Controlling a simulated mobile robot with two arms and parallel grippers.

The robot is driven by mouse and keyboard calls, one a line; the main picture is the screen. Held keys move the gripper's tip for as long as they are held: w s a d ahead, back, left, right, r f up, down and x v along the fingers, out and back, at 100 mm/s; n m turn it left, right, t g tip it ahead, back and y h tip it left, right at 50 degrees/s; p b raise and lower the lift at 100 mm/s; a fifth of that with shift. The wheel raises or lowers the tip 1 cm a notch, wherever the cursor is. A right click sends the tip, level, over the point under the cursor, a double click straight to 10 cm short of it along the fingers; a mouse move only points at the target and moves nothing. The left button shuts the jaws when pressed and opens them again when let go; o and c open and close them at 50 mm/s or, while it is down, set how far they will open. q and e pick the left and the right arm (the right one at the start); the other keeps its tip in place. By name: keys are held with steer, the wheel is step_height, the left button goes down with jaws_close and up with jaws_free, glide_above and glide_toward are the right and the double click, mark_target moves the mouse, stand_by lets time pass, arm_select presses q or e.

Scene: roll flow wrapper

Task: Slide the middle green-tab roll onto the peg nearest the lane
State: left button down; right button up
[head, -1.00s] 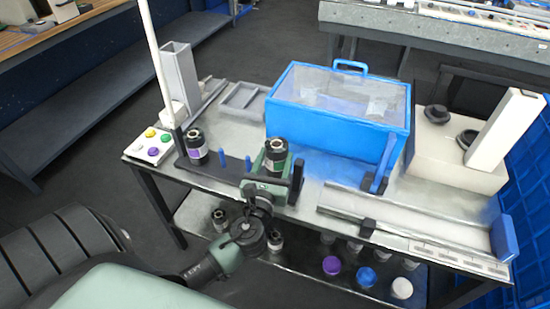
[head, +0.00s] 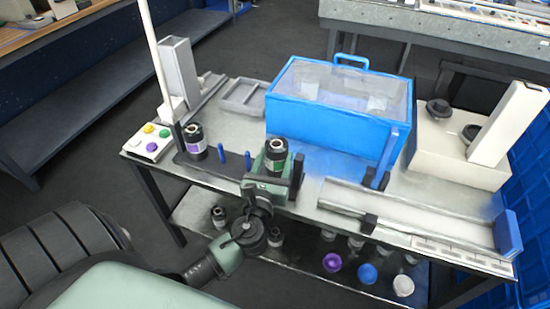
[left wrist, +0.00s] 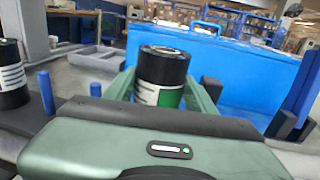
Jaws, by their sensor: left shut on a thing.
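My left gripper (head: 277,168) is shut on a black roll with a green and white label (head: 276,150), held upright at the front edge of the table. In the left wrist view the same roll (left wrist: 162,80) stands between the two green fingers. Two blue pegs, one farther left (head: 221,152) and one close to the held roll (head: 247,160), stand bare on a dark base. Another black roll with a purple label (head: 194,143) stands at the base's left end. The gripper hides the held roll's underside. My right gripper is not in view.
A blue bin with a clear lid (head: 335,118) stands behind the gripper. A metal lane (head: 400,215) with a blue end plate lies to the right. A button box (head: 150,142) and a grey tray (head: 243,96) are at left. Several rolls and coloured caps sit on the lower shelf (head: 310,262).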

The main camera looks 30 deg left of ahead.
arm_select(q)
steer(key=shift+c, duration=2.2)
jaws_free()
steer(key=shift+r, duration=0.1)
steer(key=shift+s, duration=0.1)
steer(key=shift+s+d, duration=0.15)
steer(key=shift+s, duration=0.05)
steer(key=v, duration=0.6)
steer(key=shift+s, duration=0.2)
steer(key=shift+s+d+b, duration=0.15)
steer(key=shift+s+b, duration=0.15)
steer(key=shift+s, duration=0.15)
